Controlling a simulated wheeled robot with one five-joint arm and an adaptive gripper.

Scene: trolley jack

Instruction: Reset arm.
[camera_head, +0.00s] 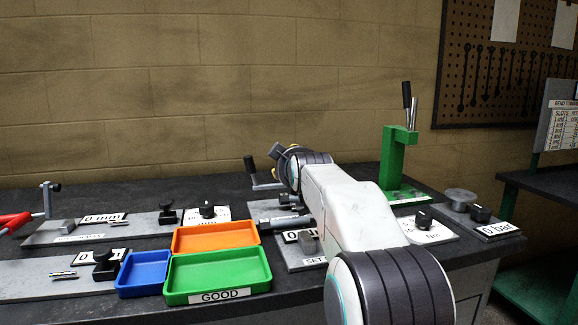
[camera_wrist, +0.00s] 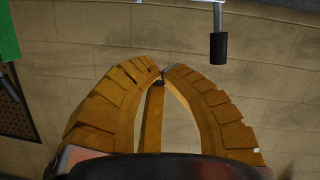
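My arm reaches from the lower right of the head view over the bench, its far end above the middle of the bench. My gripper (camera_wrist: 162,74) has two curved yellow-orange fingers, which show in the wrist view with their tips together and nothing seen held between them. In the head view only a small yellow bit of the gripper (camera_head: 274,153) shows past the dark wrist. The wrist view looks upside down and faces mostly the wall.
A crank with a black handle (camera_head: 250,166) stands close to the gripper; a black handle (camera_wrist: 218,48) shows in the wrist view. A green press (camera_head: 392,160) stands right of the arm. Orange (camera_head: 215,246), blue (camera_head: 150,284) and green (camera_head: 217,293) trays lie left of it.

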